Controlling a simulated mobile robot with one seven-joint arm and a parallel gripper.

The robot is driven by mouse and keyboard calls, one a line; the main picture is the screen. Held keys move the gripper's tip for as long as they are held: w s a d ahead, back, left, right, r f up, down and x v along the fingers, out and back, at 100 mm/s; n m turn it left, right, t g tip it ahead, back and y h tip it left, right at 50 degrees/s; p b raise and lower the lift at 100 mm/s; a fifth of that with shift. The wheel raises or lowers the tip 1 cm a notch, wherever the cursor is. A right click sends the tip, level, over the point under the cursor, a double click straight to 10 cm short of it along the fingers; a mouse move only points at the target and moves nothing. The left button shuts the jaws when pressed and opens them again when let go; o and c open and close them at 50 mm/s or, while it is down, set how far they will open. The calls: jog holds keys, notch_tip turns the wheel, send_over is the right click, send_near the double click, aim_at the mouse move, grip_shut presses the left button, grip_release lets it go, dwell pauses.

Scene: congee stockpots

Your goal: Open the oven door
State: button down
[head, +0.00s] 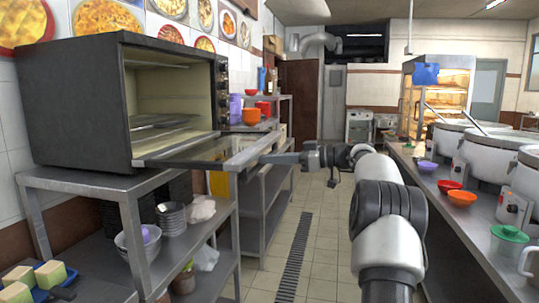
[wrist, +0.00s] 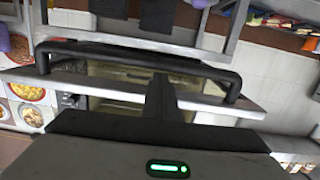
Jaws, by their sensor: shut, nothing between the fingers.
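The dark oven (head: 80,100) stands on a metal shelf at the left, and its lit interior and rack show. Its glass door (head: 205,150) is folded down and lies about level, sticking out over the aisle. In the wrist view the door's black bar handle (wrist: 130,52) runs across the picture, with the pale oven interior behind it. My gripper (head: 268,158) is at the door's outer edge, with its fingers shut and empty. In the wrist view the fingertips (wrist: 161,80) are right by the handle bar; I cannot tell whether they touch it.
The metal shelf (head: 95,183) under the oven holds bowls. Another shelf unit (head: 262,190) stands behind it. A steel counter (head: 465,215) with large pots (head: 482,155) and coloured bowls lines the right side. The tiled aisle floor (head: 325,235) between them is clear, with a drain grate.

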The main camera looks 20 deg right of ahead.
notch_tip(320, 180, down, 4)
jog(key=shift+a+f, duration=0.1)
jog(key=shift+a, duration=0.05)
jog(key=shift+b, duration=0.3)
jog(key=shift+s, duration=0.1)
jog(key=r+p+v, duration=0.1)
jog(key=p+v, duration=0.1)
jog(key=v, duration=0.7)
jog(key=r+p+v, duration=0.1)
jog(key=r+v, duration=0.1)
jog(key=v, duration=0.7)
jog(key=shift+r+p, duration=0.25)
jog(key=shift+p, duration=0.1)
